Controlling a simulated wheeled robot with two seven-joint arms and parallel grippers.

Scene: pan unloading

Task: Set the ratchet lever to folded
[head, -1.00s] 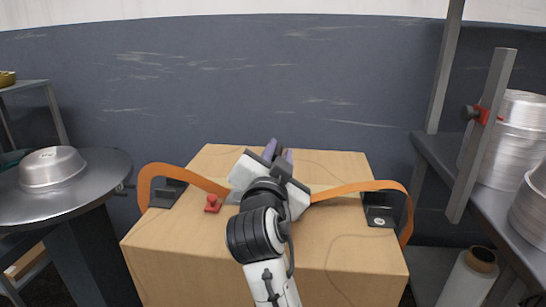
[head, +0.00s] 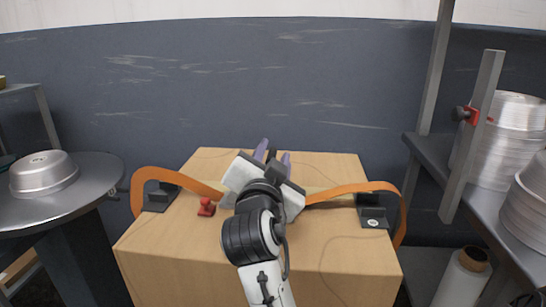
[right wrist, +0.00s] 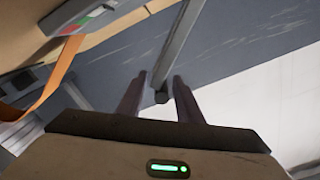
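An orange strap (head: 349,191) runs across the top of a cardboard-coloured box (head: 328,240). My right gripper (head: 273,157) is above the box's middle and its arm hides the strap's centre. The purple fingers are apart, with a dark tip between them that seems to be the ratchet lever. In the right wrist view, a grey bar (right wrist: 178,48), apparently the lever, has its dark end between the fingers (right wrist: 159,85), with a gap visible at the left finger. A grey part with a red-green label (right wrist: 88,20), perhaps the ratchet body, lies beside the strap. My left gripper is out of view.
A red piece (head: 206,207) sits on the box left of my arm. Black strap brackets (head: 372,215) are at both sides. A round metal table (head: 96,190) with a pan (head: 44,176) stands left. A shelf with stacked pans (head: 508,140) and a post (head: 472,135) stands right.

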